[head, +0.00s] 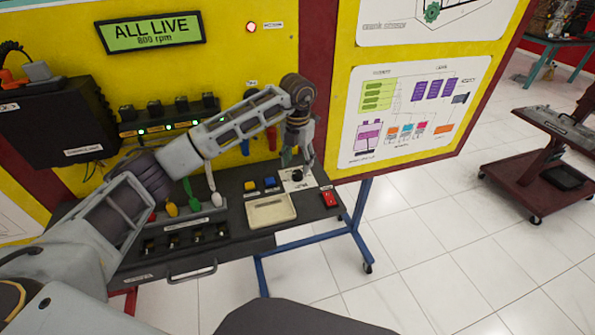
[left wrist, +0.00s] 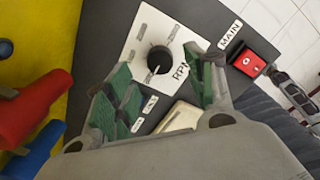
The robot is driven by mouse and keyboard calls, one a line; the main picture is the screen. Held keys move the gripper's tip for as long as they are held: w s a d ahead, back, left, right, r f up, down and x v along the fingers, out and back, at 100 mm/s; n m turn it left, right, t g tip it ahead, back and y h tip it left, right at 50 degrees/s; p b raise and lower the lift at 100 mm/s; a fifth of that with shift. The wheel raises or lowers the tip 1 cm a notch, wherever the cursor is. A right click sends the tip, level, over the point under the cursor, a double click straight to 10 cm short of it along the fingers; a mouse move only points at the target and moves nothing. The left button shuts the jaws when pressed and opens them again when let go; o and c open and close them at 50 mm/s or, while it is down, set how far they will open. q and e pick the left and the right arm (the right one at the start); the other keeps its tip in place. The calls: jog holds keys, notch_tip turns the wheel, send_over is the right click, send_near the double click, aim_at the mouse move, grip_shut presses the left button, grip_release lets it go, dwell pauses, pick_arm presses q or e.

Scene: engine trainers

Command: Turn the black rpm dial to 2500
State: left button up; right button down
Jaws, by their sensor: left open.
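The black rpm dial (left wrist: 160,59) sits on a white plate lettered RPM in the left wrist view, a pale pointer line on it. In the head view the dial (head: 298,175) is at the right end of the desk panel, partly under the gripper. My left gripper (head: 298,158) points down just above it. In the left wrist view its green-padded fingers (left wrist: 163,86) are spread, one toward each side of the dial; I cannot tell whether they touch it. The display (head: 150,31) reads ALL LIVE, 800 rpm. My right gripper is not seen.
A red MAIN switch (head: 329,198) is right of the dial. Coloured levers (head: 190,195) stand further left. A dark red cart (head: 545,170) stands on the tiled floor at right.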

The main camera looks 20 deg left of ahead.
aim_at(297, 172)
pick_arm(q)
jog(key=shift+f, duration=2.3)
